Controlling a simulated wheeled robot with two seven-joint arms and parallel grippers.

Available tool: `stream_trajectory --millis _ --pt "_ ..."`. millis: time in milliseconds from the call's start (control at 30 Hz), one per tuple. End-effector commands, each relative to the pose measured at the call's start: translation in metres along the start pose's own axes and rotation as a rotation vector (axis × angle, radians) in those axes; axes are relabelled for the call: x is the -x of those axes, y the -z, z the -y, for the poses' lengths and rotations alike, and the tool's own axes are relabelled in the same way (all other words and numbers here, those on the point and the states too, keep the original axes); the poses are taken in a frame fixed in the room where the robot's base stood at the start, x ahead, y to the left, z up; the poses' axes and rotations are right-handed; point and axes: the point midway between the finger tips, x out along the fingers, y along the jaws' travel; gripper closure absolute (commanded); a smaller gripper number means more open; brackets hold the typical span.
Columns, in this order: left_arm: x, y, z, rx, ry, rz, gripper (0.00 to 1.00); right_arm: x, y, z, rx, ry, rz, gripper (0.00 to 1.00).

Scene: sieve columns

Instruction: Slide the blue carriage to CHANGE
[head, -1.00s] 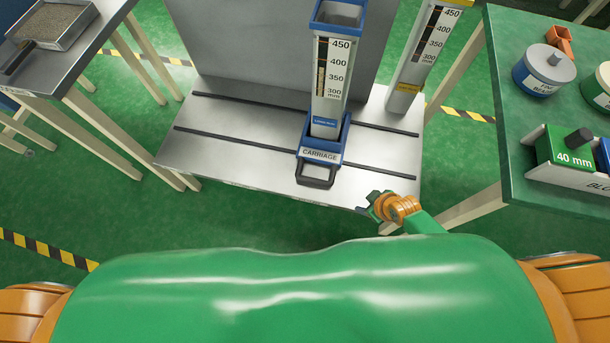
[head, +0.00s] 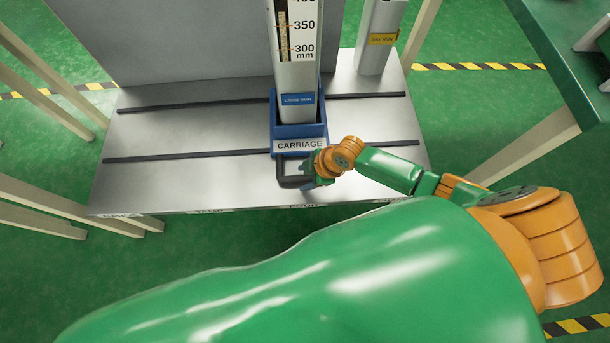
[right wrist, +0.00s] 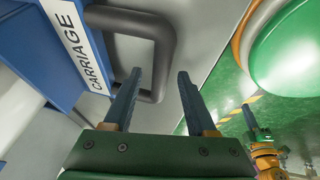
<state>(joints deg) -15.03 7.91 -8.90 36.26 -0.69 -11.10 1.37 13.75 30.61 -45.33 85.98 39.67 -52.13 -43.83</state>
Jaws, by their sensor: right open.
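The blue carriage (head: 300,131) stands on the metal bench across two dark rails and carries a tall white column with a scale (head: 297,70). Its dark loop handle (head: 284,182) sticks out at the front, under the CARRIAGE label. My right gripper (head: 312,180) is at the right side of this handle. In the right wrist view its two fingers (right wrist: 160,85) are apart, with part of the handle (right wrist: 162,50) at and between the tips; I cannot tell whether they touch. An orange and dark part in that view's lower right looks like my left gripper (right wrist: 258,135), too small to read.
The metal bench (head: 190,185) is clear left of the carriage along both rails (head: 190,155). Small labels on its front edge are hard to read. A second white column with a yellow label (head: 381,38) stands at the back right. A green table (head: 570,60) is at right.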

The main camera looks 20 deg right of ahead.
Motion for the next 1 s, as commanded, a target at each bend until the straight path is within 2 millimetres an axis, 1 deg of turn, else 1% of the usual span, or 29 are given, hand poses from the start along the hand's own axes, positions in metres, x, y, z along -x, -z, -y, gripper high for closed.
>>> stream_trajectory --millis 33,67,100,167,200,267,1000 --pt "0.0004 0.0004 -0.0002 0.0 0.0 -0.001 1.0 0.0004 0.0001 -0.0001 0.0 0.0 0.0 0.43" --pt "0.0004 0.0005 -0.0003 0.0 -0.001 -0.001 1.0 0.0005 0.0001 -0.0001 0.0 0.0 0.0 0.46" --pt "0.0004 0.0006 -0.0007 -0.001 -0.001 -0.001 1.0 0.0005 0.0001 -0.0001 -0.001 0.0 0.0 0.56" --pt "0.0004 0.0009 -0.0016 -0.001 -0.003 -0.002 1.0 0.0005 0.0001 -0.0001 -0.001 0.0 0.0 0.73" --pt "0.0004 0.001 -0.0022 -0.001 -0.004 -0.002 1.0 0.0005 0.0001 0.0 -0.001 0.0 0.0 0.83" --pt "0.0003 0.0013 -0.003 -0.002 -0.005 -0.003 1.0 0.0004 0.0 0.0 -0.001 0.0 0.0 1.0" --pt "0.0002 0.0024 -0.006 -0.003 -0.01 -0.005 1.0 0.0003 0.0001 0.0002 -0.002 0.0 0.0 1.0"
